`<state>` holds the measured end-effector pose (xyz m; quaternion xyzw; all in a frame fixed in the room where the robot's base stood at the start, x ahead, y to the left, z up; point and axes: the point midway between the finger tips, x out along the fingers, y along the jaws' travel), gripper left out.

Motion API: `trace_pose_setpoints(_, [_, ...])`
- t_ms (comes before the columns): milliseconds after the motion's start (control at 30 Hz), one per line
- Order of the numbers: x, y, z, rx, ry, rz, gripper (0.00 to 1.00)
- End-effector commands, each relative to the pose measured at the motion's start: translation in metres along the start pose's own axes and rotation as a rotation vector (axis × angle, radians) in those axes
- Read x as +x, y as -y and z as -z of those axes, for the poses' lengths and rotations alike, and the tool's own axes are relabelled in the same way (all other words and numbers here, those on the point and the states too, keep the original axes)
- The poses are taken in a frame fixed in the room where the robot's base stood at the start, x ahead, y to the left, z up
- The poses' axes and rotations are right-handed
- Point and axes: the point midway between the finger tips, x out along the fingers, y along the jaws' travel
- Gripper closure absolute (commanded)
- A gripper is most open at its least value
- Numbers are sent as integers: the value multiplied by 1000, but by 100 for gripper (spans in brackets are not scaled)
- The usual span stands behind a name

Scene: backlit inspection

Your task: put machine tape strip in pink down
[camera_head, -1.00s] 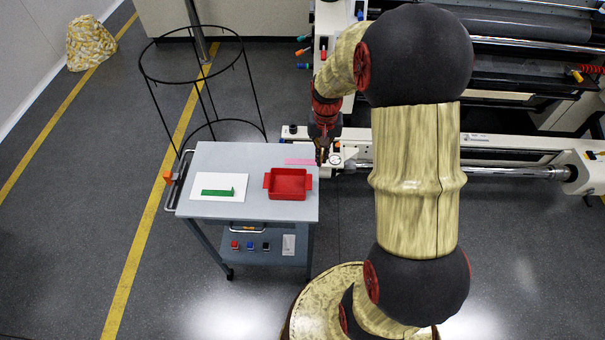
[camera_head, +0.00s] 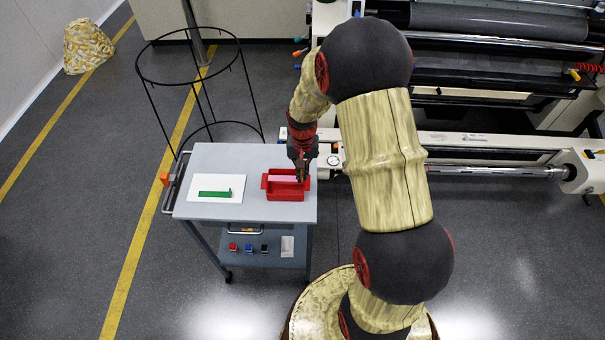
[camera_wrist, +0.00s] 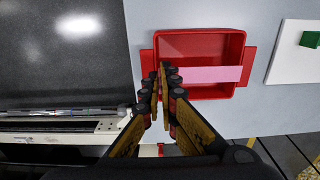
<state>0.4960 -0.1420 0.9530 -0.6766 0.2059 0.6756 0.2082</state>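The pink tape strip (camera_head: 284,178) lies across the opening of the red tray (camera_head: 285,196) in the head view. My gripper (camera_head: 302,179) is at the strip's right end, with its fingers pointing down. In the wrist view the fingers (camera_wrist: 162,70) are closed together on one end of the pink strip (camera_wrist: 210,75). The strip stretches right from them across the tray (camera_wrist: 200,43), its far end by the tray wall. The fingers hide the held end. I cannot tell exactly how high the strip is above the tray floor.
The tray stands on a grey cart top (camera_head: 235,158). Left of it, a white plate (camera_head: 210,181) bears a green L-shaped piece (camera_head: 215,193). A black wire frame (camera_head: 190,62) stands behind the cart, and a large machine (camera_head: 480,145) lies to the right.

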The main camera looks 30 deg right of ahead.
Motion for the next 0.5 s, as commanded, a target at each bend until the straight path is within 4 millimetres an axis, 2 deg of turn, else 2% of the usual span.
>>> trace_pose_setpoints(500, [12, 0, 0, 0, 0, 0, 100])
